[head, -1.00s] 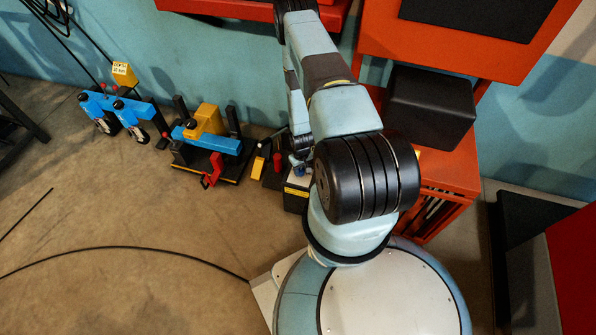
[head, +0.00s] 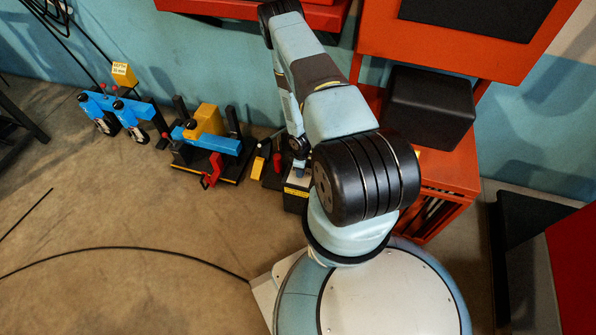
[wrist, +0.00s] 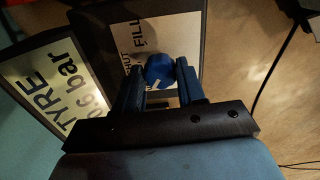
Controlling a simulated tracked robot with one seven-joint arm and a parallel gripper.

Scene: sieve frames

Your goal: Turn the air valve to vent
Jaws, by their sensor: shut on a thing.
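A blue knob (wrist: 160,70) with a white mark sits on a pale label plate (wrist: 182,32) in the wrist view. The words SHUT and FILL can be read on the plate; the vent label cannot be seen. The white mark is on the knob's lower left, near the fingers. My gripper (wrist: 160,78) is shut on the knob, with one dark finger on each side. In the head view my arm blocks a clear sight of the knob and the fingers.
A sign reading TYRE 0.6 bar (wrist: 48,82) stands left of the plate in the wrist view. In the head view, a blue and yellow fixture (head: 208,142) and two blue clamps (head: 115,105) stand along the wall. A black cable (head: 120,248) crosses open floor.

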